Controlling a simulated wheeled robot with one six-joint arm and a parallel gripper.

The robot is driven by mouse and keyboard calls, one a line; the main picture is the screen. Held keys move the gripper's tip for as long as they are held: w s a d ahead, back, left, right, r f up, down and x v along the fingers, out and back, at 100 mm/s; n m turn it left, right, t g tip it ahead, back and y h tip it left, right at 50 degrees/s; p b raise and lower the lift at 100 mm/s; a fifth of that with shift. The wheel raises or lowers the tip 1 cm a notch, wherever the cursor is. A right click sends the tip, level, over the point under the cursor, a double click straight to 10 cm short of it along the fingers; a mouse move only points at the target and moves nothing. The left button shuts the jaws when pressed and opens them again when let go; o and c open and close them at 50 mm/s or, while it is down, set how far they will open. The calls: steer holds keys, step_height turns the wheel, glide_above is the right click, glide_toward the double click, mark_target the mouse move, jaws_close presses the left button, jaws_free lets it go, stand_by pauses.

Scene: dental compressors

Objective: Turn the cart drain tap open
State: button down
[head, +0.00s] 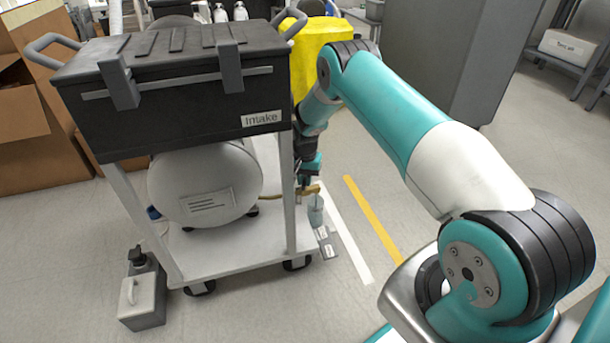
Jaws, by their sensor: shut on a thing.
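The cart (240,252) stands left of centre, with a light-grey tank (205,183) lying on its lower deck. A small brass-coloured drain tap (306,190) sits at the tank's right side, beyond the cart's front right post. My gripper (311,183) reaches down from the teal arm to the tap and is shut on it. The fingertips are small and partly hidden here, so the exact grip and the handle's angle cannot be told.
A black box labelled "Intake" (180,95) tops the cart. A yellow object (318,62) stands behind my arm. A grey container (142,298) is on the floor at front left, cardboard boxes (45,140) behind.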

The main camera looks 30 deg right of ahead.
steer(key=n+p, duration=0.1)
steer(key=n, duration=0.4)
steer(key=shift+n, duration=0.3)
stand_by(0.5)
steer(key=c, duration=1.1)
jaws_free()
steer(key=shift+r+p, duration=1.85)
steer(key=shift+r, duration=1.9)
